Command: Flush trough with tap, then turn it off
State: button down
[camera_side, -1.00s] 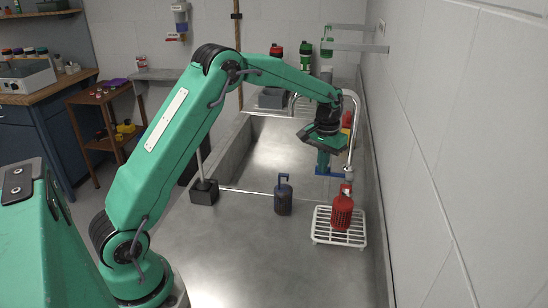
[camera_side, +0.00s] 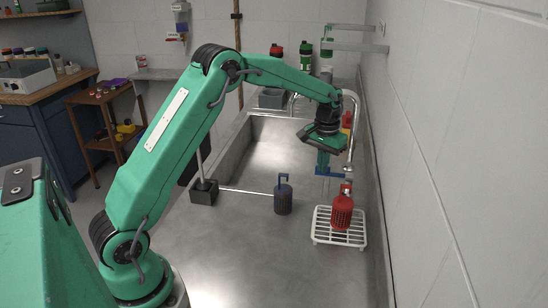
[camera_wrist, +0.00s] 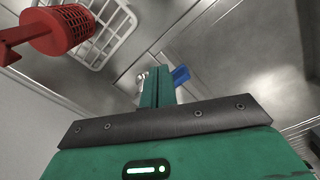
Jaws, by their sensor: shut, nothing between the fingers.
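The grey metal trough (camera_side: 272,150) lies in the middle of the side view. A chrome curved tap spout (camera_side: 353,125) stands at its right side by the wall. A blue lever (camera_side: 335,173) is low by the spout; it also shows in the wrist view (camera_wrist: 181,75), beside my fingers. My gripper (camera_side: 322,170) points down at the trough's near right corner, its tips close to or touching the lever; contact is not clear. In the wrist view my gripper (camera_wrist: 157,78) has its fingers together and empty. A faint pale vertical streak, possibly water, shows below the lever.
Red and green bottles (camera_side: 306,56) stand at the back.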

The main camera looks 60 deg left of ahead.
jog(key=shift+f, duration=0.4)
jog(key=shift+f, duration=0.35)
jog(key=shift+f, duration=0.35)
jog(key=shift+f, duration=0.35)
jog(key=shift+w+a, duration=1.75)
jog(key=shift+w, duration=0.05)
dwell(0.8)
jog(key=shift+s+d+r, duration=0.15)
jog(key=shift+r, duration=1)
jog(key=shift+s+d+r, duration=0.15)
jog(key=shift+r, duration=0.95)
